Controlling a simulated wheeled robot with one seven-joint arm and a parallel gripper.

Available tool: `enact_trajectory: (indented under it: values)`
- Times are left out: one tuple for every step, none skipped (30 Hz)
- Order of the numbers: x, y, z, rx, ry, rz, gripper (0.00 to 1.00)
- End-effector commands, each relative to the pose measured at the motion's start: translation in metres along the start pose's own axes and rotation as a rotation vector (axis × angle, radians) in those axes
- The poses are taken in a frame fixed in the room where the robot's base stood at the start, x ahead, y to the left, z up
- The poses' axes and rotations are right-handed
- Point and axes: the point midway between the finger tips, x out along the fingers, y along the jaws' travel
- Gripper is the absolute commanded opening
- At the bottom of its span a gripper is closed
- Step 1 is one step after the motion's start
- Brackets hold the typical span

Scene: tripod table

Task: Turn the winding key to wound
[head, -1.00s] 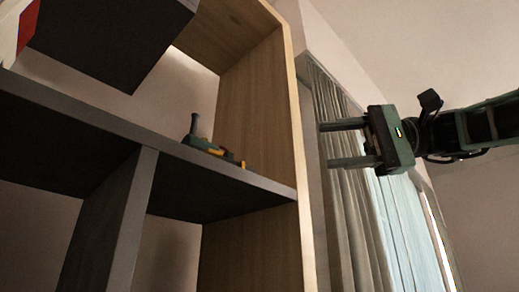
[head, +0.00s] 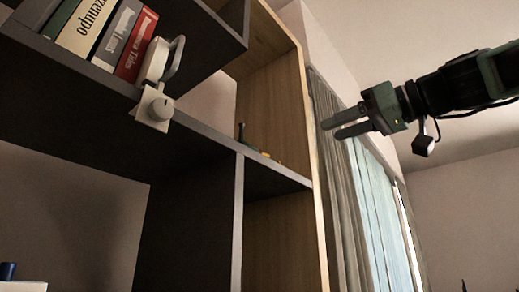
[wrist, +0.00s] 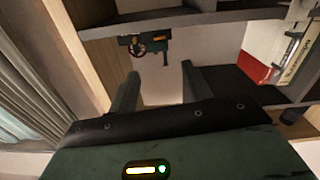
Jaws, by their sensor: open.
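A white square plate with a round grey-white knob (head: 157,107) sits at the front edge of the shelf in the head view, at upper left. It may carry the winding key, but I cannot tell for sure. A white rounded body with a looped handle (head: 165,60) stands just behind it. My gripper (head: 331,129) is open and empty, in the air to the right of the shelf unit and well apart from the knob. In the wrist view, its two fingers (wrist: 160,70) are spread with nothing between them.
Several books (head: 103,32) stand left of the knob. A small dark and yellow object (head: 243,136) is on the shelf near the wooden side panel (head: 285,100). A green item with a wheel (wrist: 137,43) shows in the wrist view. Curtains (head: 348,160) hang at right.

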Motion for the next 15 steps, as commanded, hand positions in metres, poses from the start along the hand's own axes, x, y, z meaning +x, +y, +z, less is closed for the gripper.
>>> enact_trajectory:
  values:
    - [0.002, 0.001, 0.000, -0.010, 0.000, 0.004, 0.49]
    - [0.003, 0.001, 0.000, -0.014, 0.000, 0.005, 0.49]
    - [0.006, 0.001, -0.001, -0.016, 0.000, 0.006, 0.49]
    - [0.009, 0.001, -0.001, -0.016, 0.000, 0.006, 0.49]
    - [0.013, 0.001, -0.002, -0.015, 0.000, 0.005, 0.49]
    - [0.019, 0.001, -0.002, -0.015, 0.000, 0.003, 0.49]
    - [0.025, 0.001, -0.002, -0.014, -0.001, 0.003, 0.49]
    - [0.030, 0.001, -0.002, -0.013, -0.001, 0.003, 0.49]
    - [0.038, 0.001, -0.003, -0.013, -0.001, 0.002, 0.49]
    - [0.044, 0.001, -0.003, -0.013, -0.001, 0.002, 0.49]
    - [0.051, 0.001, -0.003, -0.012, -0.001, 0.001, 0.49]
    - [0.059, 0.001, -0.003, -0.011, -0.001, 0.001, 0.49]
    - [0.066, 0.001, -0.004, -0.011, -0.001, 0.000, 0.49]
    - [0.072, 0.001, -0.004, -0.011, -0.001, 0.001, 0.49]
    - [0.080, 0.001, -0.004, -0.011, -0.001, 0.000, 0.49]
